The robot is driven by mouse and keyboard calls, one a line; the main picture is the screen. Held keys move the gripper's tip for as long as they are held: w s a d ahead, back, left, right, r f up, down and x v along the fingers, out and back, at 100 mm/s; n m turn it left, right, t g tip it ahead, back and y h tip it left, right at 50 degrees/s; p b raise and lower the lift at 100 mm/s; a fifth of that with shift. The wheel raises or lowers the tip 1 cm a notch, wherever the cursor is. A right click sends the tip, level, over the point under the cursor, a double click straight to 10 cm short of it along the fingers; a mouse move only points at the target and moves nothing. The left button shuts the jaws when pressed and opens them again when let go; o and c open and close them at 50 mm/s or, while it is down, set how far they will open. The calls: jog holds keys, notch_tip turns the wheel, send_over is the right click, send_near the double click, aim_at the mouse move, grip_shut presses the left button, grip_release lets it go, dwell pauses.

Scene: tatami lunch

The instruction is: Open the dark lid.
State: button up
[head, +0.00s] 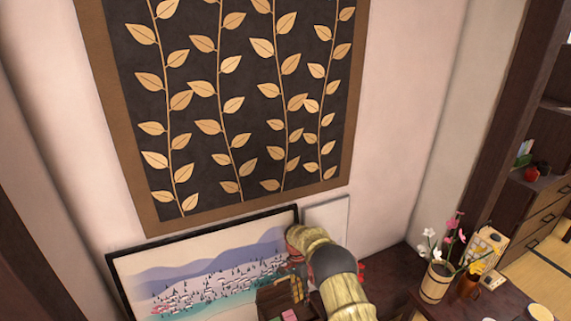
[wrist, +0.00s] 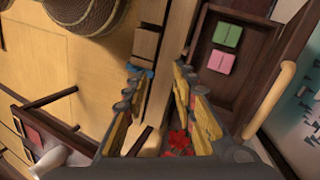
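My gripper (wrist: 160,75) is open in the wrist view, its yellow-padded fingers apart. A pale wooden strip (wrist: 165,75) shows between and beyond the fingers; I cannot tell whether they touch it. Right of them is a dark brown wooden box (wrist: 202,52) with a green and a pink square piece inside. In the head view, a brown box-like piece (head: 273,298) stands beside my arm, with pink at the lower edge. I cannot tell for sure which dark part is the lid. My gripper is hidden in the head view.
A beach painting (head: 200,272) leans on the wall behind. A pot of flowers (head: 435,283) stands on the dark wooden top at right. In the wrist view, a red flower-like thing (wrist: 180,141) is low between the fingers and round woven things (wrist: 95,15) are at upper left.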

jog(key=s+d+r+n+t, duration=0.1)
jog(key=s+d+r+n, duration=0.15)
jog(key=s+r, duration=0.5)
jog(key=s+d+r+n+t, duration=0.15)
jog(key=s+r+n, duration=0.3)
jog(key=r, duration=0.65)
jog(key=s+d+r+n, duration=0.25)
jog(key=s+r, duration=0.35)
jog(key=r, duration=0.3)
jog(key=s+d+r+t, duration=0.3)
jog(key=s+r, duration=0.7)
jog(key=s, duration=0.1)
jog(key=s+d+r+t+y+p, duration=0.1)
jog(key=s+d+r+t, duration=0.2)
jog(key=s+r, duration=0.8)
jog(key=shift+s+r+n+t, duration=0.2)
jog(key=shift+s+n+t, duration=0.15)
jog(key=shift+s+t, duration=0.25)
